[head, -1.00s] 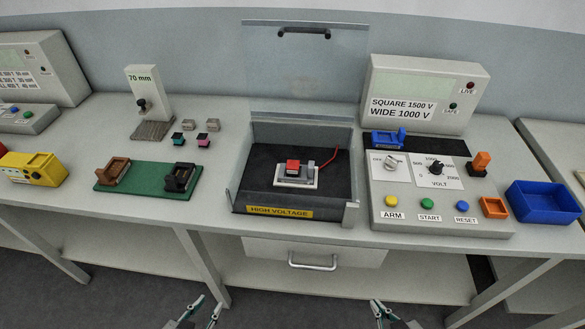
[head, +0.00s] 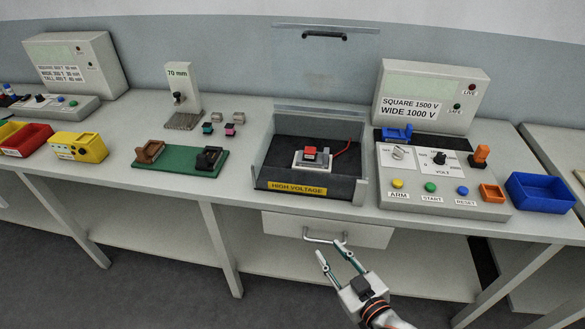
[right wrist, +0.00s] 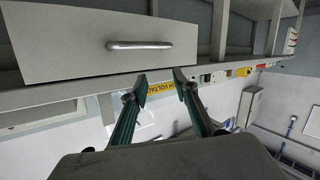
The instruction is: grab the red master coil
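A small red block (head: 310,153) sits on a white base (head: 312,162) inside the open high-voltage box (head: 360,190), with a red wire beside it. It is the only red coil-like piece I can make out; no label on it is readable. My right gripper (head: 329,250) is open and empty, below the bench edge in front of the drawer handle, well short of the block. In the right wrist view its two fingers (right wrist: 160,80) are apart with nothing between them. My left gripper is not in view.
The box's clear lid (head: 325,70) stands raised. A drawer (head: 280,228) with a handle (head: 325,238) is under the box. The control panel (head: 430,185) and blue bin (head: 540,194) stand right.

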